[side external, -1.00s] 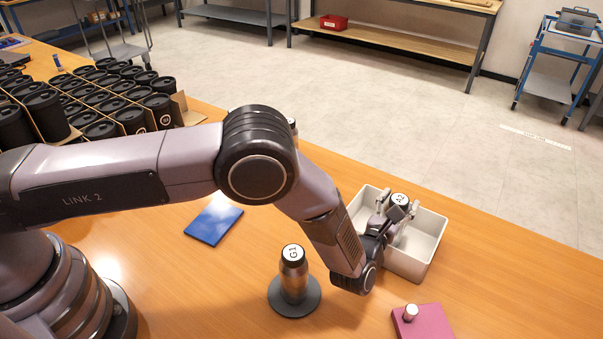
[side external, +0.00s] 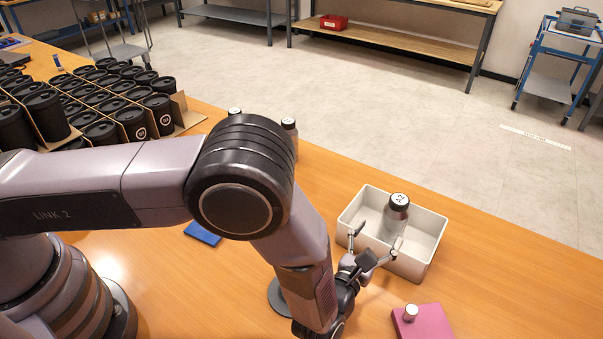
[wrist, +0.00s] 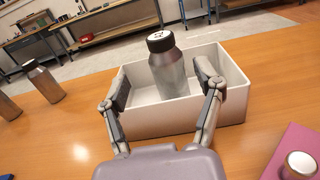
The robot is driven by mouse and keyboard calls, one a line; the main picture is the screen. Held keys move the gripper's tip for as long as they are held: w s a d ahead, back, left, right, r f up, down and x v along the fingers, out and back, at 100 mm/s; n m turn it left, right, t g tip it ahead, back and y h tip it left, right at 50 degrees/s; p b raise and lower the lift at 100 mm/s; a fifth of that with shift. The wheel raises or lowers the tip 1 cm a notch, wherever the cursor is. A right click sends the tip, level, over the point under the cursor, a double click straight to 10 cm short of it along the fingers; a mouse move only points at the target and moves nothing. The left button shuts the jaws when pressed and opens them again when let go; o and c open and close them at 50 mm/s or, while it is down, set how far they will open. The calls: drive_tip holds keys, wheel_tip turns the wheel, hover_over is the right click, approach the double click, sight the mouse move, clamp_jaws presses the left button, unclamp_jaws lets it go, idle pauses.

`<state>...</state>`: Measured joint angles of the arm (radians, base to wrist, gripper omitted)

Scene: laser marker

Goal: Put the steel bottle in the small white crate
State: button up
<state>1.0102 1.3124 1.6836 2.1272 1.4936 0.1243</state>
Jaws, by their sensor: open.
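The steel bottle (side external: 392,222), with a black cap marked on top, stands upright inside the small white crate (side external: 410,266). In the wrist view the bottle (wrist: 172,76) rises above the rim of the crate (wrist: 160,120). My gripper (side external: 376,243) is open at the near side of the crate, its fingers apart and clear of the bottle. In the wrist view, the fingers of my gripper (wrist: 164,82) frame the bottle from left and right, with a gap on both sides. The crate floor beneath the bottle is largely hidden.
A pink block (side external: 424,322) with a small capped item (side external: 410,312) lies at the front right. More steel bottles (wrist: 43,82) stand to the left. A blue pad (side external: 203,233) and a dark round base (side external: 278,297) are partly hidden by my arm. Black canisters (side external: 100,95) fill the back left.

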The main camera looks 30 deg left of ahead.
drive_tip(key=w+a+r+n+g+y, duration=0.3)
drive_tip(key=a+r+n+y, duration=0.5)
drive_tip(key=a+r, duration=0.4)
drive_tip(key=s+a+r+n+g+y, duration=0.2)
drive_tip(key=a+r+n+g, duration=0.3)
drive_tip(key=a, duration=0.4)
drive_tip(key=s+a+r+n+g+y, duration=0.1)
drive_tip(key=s+a+r+n+g, duration=0.2)
drive_tip(key=a+r+n, duration=0.45)
drive_tip(key=s+a+r+n+g+h, duration=0.2)
drive_tip(key=s+a+n, duration=0.1)
drive_tip(key=s+a, duration=0.25)
drive_tip(key=s+a+r+n+g+h, duration=0.2)
drive_tip(key=s+a+n+g, duration=0.15)
drive_tip(key=s, duration=0.25)
drive_tip(key=s+d+r+n+t+h, duration=0.1)
drive_tip(key=s+n+t+h, duration=0.3)
drive_tip(key=s, duration=0.9)
drive_tip(key=r+n+h, duration=0.1)
drive_tip(key=n+h, duration=0.2)
drive_tip(key=n, duration=0.2)
drive_tip(key=shift+s+d, duration=0.15)
drive_tip(key=shift+d, duration=0.1)
